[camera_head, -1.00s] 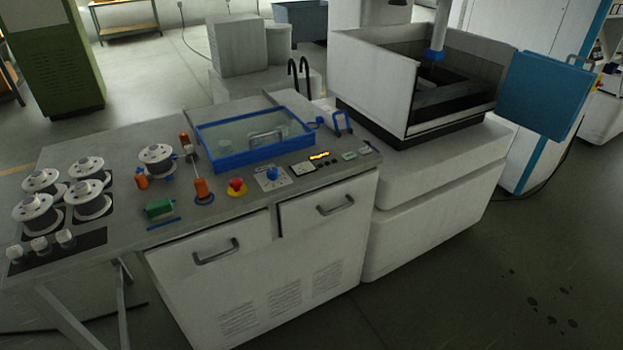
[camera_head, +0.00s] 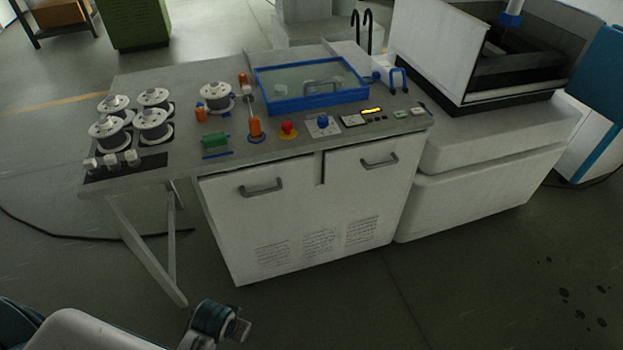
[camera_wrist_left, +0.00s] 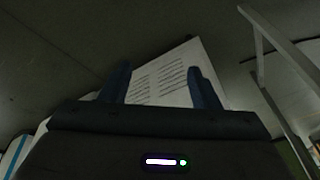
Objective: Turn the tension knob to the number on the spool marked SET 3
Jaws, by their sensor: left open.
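The blue tension knob (camera_head: 323,121) sits on a small white dial plate on the worktop, right of the red button. A separate spool (camera_head: 215,96) stands nearer the middle. Their markings are too small to read. My left gripper (camera_head: 240,329) is low at the bottom of the head view, well apart from the worktop. In the left wrist view its two fingers (camera_wrist_left: 157,84) are apart with nothing between them. My right gripper is not seen.
A red button (camera_head: 288,129), a green block (camera_head: 215,142) and orange posts stand near the knob. A blue-framed glass lid (camera_head: 312,84) lies behind it. The floor before the cabinet is clear.

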